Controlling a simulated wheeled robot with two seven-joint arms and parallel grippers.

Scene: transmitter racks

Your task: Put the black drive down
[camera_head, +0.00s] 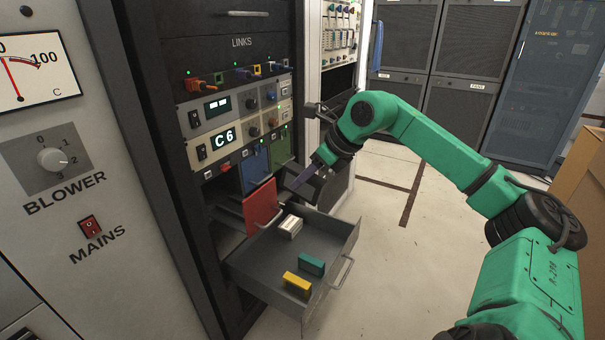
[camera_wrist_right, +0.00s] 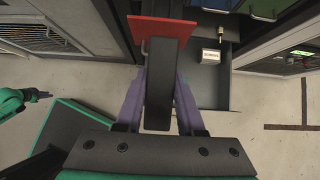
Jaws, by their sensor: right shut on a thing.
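My right gripper (camera_head: 312,172) is shut on the black drive (camera_head: 306,187), above the far end of the open grey drawer (camera_head: 262,262). In the right wrist view the drive (camera_wrist_right: 167,75) is a long dark block between the purple fingers (camera_wrist_right: 160,95). Its far end overlaps a red panel (camera_wrist_right: 146,26) in that view; I cannot tell whether they touch. At the left edge of the wrist view a green arm end with a purple tip (camera_wrist_right: 40,96) shows, perhaps my left gripper; its opening is unclear.
The drawer holds a white block (camera_head: 290,226), a green block (camera_head: 311,265) and a yellow block (camera_head: 297,281), with bare floor between them. The red panel (camera_head: 260,207) stands upright by the rack. Blue (camera_head: 255,168) and green (camera_head: 281,147) panels sit above.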

